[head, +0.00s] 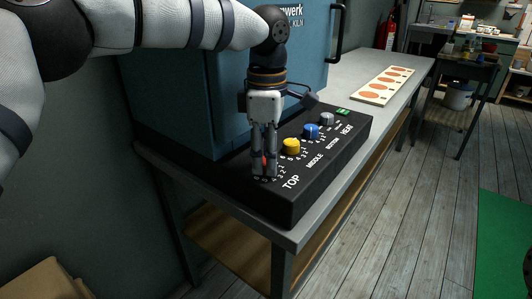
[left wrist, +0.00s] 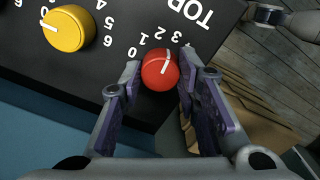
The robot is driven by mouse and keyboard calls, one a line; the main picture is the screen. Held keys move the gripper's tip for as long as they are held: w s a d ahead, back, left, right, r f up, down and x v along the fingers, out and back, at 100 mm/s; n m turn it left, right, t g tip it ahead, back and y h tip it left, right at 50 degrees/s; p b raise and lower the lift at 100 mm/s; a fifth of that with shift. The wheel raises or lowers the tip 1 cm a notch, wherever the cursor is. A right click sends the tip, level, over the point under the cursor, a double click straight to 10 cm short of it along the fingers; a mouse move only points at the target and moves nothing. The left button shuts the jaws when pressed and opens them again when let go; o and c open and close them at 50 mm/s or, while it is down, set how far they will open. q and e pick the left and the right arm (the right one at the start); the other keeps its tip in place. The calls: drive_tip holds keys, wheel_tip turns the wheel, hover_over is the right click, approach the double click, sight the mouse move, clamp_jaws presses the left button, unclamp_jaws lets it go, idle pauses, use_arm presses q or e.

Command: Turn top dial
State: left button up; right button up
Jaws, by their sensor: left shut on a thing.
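The top dial is a red knob with a white pointer line (left wrist: 156,78), beside the word TOP on the black control panel (head: 290,205). My left gripper (head: 264,174) reaches down from above onto it, and its fingers hide most of the dial in the head view. In the left wrist view the two fingers (left wrist: 155,88) stand on either side of the red dial, shut on it. Its white line points between the marks 2 and 3.
A yellow dial (head: 291,146), a blue dial (head: 311,131) and a grey dial (head: 327,119) run along the panel, with a green display (head: 343,111) beyond. The blue kiln (head: 185,100) stands behind. A board with orange discs (head: 384,86) lies farther along the grey table (head: 355,72).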

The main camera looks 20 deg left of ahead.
use_arm(q)
drive_tip(key=shift+s+r+n+p, duration=0.1)
drive_tip(key=shift+r+n+p, duration=0.2)
drive_tip(key=shift+n, duration=0.4)
drive_tip(key=n+p, duration=0.1)
drive_tip(key=n, duration=0.1)
drive_tip(key=shift+f+n, duration=0.15)
drive_tip(key=shift+n, duration=0.25)
drive_tip(key=n, duration=0.3)
drive_tip(key=shift+f+p, duration=0.1)
drive_tip(key=shift+p, duration=0.2)
drive_tip(key=shift+n, duration=1.3)
use_arm(e)
drive_tip(key=shift+t, duration=0.8)
drive_tip(key=shift+w+r, duration=1.8)
drive_tip(key=shift+w, duration=0.05)
use_arm(q)
drive_tip(key=shift+f+n, duration=0.1)
drive_tip(key=shift+n, duration=0.2)
drive_tip(key=o, duration=1.2)
